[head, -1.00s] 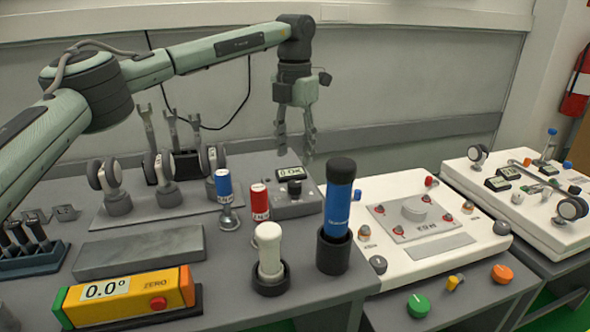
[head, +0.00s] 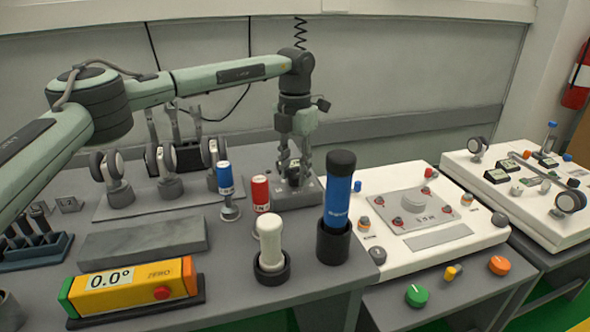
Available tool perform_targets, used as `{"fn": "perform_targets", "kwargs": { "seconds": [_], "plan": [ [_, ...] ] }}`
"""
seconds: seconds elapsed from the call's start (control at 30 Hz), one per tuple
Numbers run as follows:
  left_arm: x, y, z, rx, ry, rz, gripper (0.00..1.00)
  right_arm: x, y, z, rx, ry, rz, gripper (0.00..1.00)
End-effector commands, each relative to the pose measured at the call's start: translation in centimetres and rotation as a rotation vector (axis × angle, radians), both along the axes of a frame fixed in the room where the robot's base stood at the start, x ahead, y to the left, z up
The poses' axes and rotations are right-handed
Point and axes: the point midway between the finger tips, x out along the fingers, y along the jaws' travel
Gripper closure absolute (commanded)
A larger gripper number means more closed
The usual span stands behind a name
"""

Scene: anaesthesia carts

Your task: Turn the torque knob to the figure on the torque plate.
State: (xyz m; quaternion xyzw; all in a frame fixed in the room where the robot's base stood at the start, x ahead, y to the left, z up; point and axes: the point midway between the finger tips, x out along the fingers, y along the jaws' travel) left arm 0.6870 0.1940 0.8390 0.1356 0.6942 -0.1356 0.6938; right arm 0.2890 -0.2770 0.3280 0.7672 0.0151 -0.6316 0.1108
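My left gripper (head: 294,172) points down over a small grey box (head: 313,197) at the back of the bench. Its fingers cover most of the box top, where a dark knob and a display showed earlier. I cannot tell whether the fingers touch or grip the knob. A grey plate (head: 433,217) with a figure in N·m, too small to read surely, lies on the white cart panel (head: 397,262) at the right. It has a round disc (head: 413,202) and several red-marked bolts. My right gripper is out of view.
A blue-handled tool (head: 338,205) stands in a black holder, beside a white-handled one (head: 270,243). A yellow gauge (head: 135,286) reads 0.0°. A grey block (head: 143,247) lies behind it.

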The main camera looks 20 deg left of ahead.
Motion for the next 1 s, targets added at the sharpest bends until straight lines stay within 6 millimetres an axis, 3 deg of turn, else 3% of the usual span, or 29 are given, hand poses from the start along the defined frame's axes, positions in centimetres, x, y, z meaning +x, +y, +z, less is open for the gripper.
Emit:
{"fn": "perform_targets", "kwargs": {
  "seconds": [0.03, 0.23, 0.63, 1.0],
  "plan": [
    [0.01, 0.00, 0.03, 0.000, 0.000, 0.000, 0.75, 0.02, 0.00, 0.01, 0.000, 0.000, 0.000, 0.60],
    [0.02, 0.00, 0.05, 0.000, 0.000, 0.000, 1.00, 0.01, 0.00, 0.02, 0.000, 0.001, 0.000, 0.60],
    [0.04, -0.01, 0.07, 0.001, -0.001, 0.077, 1.00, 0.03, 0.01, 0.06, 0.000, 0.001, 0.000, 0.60],
    [0.06, -0.04, 0.08, -0.001, -0.002, 0.374, 1.00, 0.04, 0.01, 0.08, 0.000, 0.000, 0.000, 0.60]
  ]
}}
